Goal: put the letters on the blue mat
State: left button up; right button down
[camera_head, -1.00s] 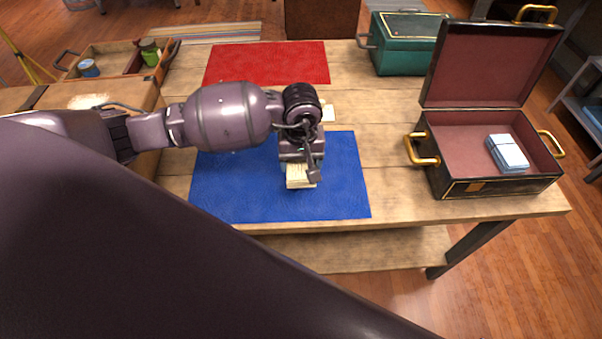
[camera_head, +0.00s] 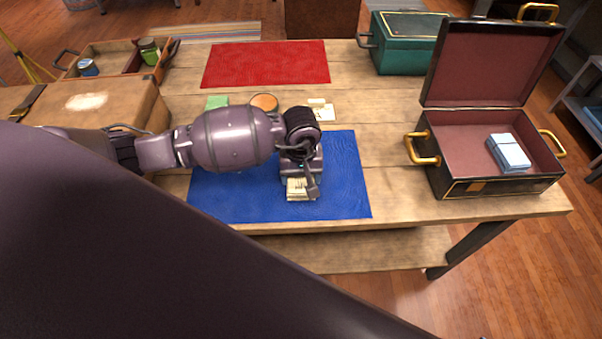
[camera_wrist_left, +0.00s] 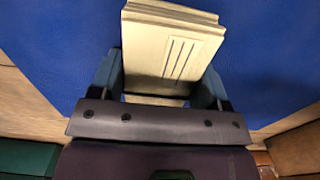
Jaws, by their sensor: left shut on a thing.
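The blue mat (camera_head: 345,170) lies on the front part of the wooden table. My left gripper (camera_head: 300,182) is over the mat, shut on a cream bundle of letters (camera_head: 297,192). In the left wrist view the bundle (camera_wrist_left: 165,55) sits between both fingers, a stack with dark lines printed on its face, with blue mat around it. I cannot tell whether its underside touches the mat. Part of the bundle is hidden by the gripper in the head view. My right gripper is not in view.
An open black case (camera_head: 470,188) at right holds a pale blue bundle (camera_head: 508,152). Behind the mat are a cream paper item (camera_head: 322,112), an orange-topped round thing (camera_head: 264,102) and a green item (camera_head: 217,102). A red mat (camera_head: 266,64) and teal box (camera_head: 402,45) stand farther back.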

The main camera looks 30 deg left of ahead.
pick_arm(q)
jog(key=o, duration=0.9)
jog(key=shift+o, duration=0.2)
jog(key=shift+r, duration=0.4)
notch_tip(320, 180, up, 12)
jog(key=shift+f, duration=0.25)
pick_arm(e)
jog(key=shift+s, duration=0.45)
